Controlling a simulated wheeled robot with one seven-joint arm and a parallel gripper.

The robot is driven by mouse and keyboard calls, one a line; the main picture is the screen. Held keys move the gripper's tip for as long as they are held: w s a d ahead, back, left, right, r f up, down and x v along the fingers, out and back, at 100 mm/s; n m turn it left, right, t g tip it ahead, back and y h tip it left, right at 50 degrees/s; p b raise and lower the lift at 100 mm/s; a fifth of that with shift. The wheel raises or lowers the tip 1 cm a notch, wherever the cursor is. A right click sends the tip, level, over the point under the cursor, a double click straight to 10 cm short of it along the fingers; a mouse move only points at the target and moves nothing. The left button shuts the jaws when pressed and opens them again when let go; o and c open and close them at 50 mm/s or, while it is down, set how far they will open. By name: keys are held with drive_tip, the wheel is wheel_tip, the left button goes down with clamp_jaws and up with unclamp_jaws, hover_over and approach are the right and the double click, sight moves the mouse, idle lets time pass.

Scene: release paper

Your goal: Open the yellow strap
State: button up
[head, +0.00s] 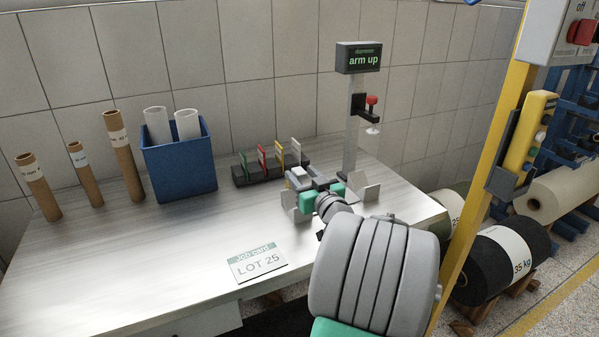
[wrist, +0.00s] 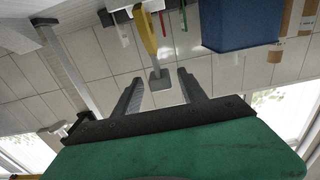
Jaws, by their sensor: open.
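In the wrist view a yellow strap-like strip (wrist: 145,32) with a grey block at its end (wrist: 161,79) reaches between the two fingers of my gripper (wrist: 160,75). The fingers are open, with gaps visible on both sides of the block. In the head view my gripper (head: 309,182) is low over the right part of the table, in front of a dark rack (head: 262,174). The rack holds thin upright green, red, yellow (head: 279,158) and white pieces. My gripper partly hides what lies between its fingers there.
A blue bin (head: 180,165) with white rolls and several cardboard tubes (head: 125,155) stand at the left. A post with an "arm up" display (head: 359,58) rises behind my gripper. A job card (head: 258,266) lies at the front. The table (head: 120,270) is clear at front left.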

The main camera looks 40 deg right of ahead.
drive_tip(key=shift+x, duration=0.95)
drive_tip(key=shift+c, duration=0.2)
clamp_jaws()
idle(0.5)
